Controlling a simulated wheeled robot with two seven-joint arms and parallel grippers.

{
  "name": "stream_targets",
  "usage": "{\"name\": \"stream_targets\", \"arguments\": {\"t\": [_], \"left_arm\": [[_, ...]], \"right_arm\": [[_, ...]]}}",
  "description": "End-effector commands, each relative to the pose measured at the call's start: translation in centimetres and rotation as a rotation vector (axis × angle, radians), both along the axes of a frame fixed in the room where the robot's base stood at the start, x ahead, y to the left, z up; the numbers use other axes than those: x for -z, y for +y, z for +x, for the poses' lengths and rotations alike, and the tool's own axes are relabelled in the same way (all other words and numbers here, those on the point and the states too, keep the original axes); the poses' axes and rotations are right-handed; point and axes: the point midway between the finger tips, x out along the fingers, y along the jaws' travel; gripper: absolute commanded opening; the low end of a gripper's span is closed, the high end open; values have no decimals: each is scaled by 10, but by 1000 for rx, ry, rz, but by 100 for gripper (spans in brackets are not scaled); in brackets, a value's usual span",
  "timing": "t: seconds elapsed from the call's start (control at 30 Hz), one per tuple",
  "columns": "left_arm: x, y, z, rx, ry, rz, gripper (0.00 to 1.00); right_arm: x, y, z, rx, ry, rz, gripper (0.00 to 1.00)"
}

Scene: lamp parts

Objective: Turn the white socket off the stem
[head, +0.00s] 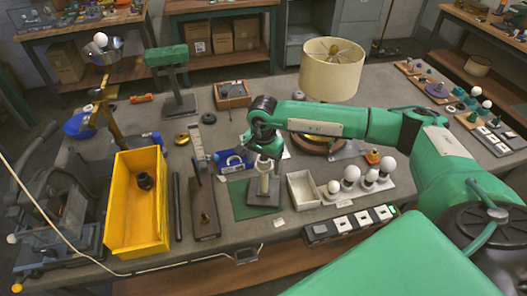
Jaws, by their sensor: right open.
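My right arm reaches in from the right, and its gripper (264,168) points down over a small stand near the middle of the table. The gripper is open, with its fingers around or just above the top of the stand. The stand has a short, pale upright stem (264,185) on a dark square base (262,203). The white socket cannot be made out clearly; the gripper covers the stem's top. I cannot tell whether the fingers touch anything. My left gripper is not in view.
A white box (303,190) and several bulbs (350,175) on a strip are close on the right. A dark block (203,212) and a yellow bin (127,232) are on the left. A lamp with a cream shade (331,75) stands behind my arm.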

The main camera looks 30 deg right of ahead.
Motion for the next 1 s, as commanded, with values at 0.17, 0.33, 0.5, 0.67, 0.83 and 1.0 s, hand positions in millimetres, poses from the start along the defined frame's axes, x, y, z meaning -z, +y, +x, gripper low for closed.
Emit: {"name": "stream_targets", "arguments": {"t": [0.17, 0.33, 0.5, 0.67, 0.83, 1.0], "left_arm": [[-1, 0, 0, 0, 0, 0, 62], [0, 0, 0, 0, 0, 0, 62], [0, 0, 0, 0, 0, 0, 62], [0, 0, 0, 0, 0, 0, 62], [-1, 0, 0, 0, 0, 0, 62], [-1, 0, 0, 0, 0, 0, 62]], "right_arm": [[2, 0, 0, 0, -1, 1, 77], [2, 0, 0, 0, -1, 1, 67], [2, 0, 0, 0, -1, 1, 34], [2, 0, 0, 0, -1, 1, 30], [1, 0, 0, 0, -1, 1, 24], [-2, 0, 0, 0, -1, 1, 24]]}}
